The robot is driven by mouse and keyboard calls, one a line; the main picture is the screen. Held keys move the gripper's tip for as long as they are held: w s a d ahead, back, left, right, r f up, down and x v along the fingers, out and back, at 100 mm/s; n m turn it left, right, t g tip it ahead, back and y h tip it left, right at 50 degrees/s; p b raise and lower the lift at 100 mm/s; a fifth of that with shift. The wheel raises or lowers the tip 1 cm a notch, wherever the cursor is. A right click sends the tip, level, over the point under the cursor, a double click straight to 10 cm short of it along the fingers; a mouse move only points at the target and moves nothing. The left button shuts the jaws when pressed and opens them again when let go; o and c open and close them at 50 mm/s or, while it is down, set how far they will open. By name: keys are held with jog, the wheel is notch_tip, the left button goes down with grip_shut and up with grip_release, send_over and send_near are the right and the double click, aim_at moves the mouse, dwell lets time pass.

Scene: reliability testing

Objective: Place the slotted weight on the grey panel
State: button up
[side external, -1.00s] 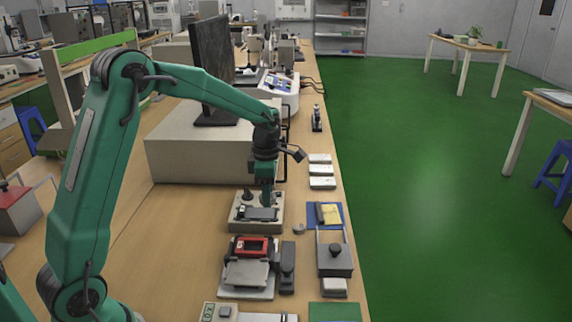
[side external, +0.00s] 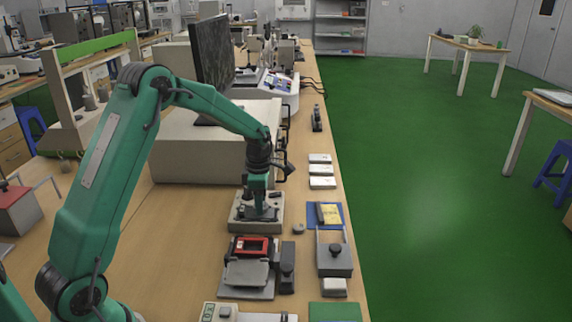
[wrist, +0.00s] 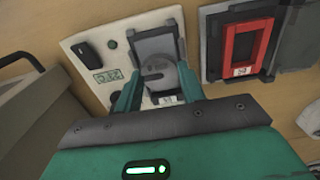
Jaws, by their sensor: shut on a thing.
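The slotted weight (wrist: 157,71) is a small grey disc with a slot, between my gripper's (wrist: 159,72) two green fingers in the wrist view. My gripper (side external: 259,213) is shut on it and points down over a pale device (side external: 236,224) in the side view. The grey panel (wrist: 155,45) is a dark-framed plate on that device (wrist: 88,27), directly behind the weight in the wrist view. I cannot tell whether the weight touches the panel. In the side view the weight is too hidden and small to make out.
A red-framed fixture (side external: 251,246) stands nearer the camera, with a black handset (side external: 288,264) beside it. A grey box with a knob (side external: 335,262) and a blue mat (side external: 312,218) lie to the right. A large beige case (side external: 190,158) stands behind. Bare bench lies left.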

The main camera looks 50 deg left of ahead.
jog(key=shift+f, duration=0.4)
jog(key=shift+f, duration=0.1)
jog(key=o, duration=1.1)
notch_tip(320, 180, up, 12)
jog(key=shift+r, duration=0.1)
dwell(0.5)
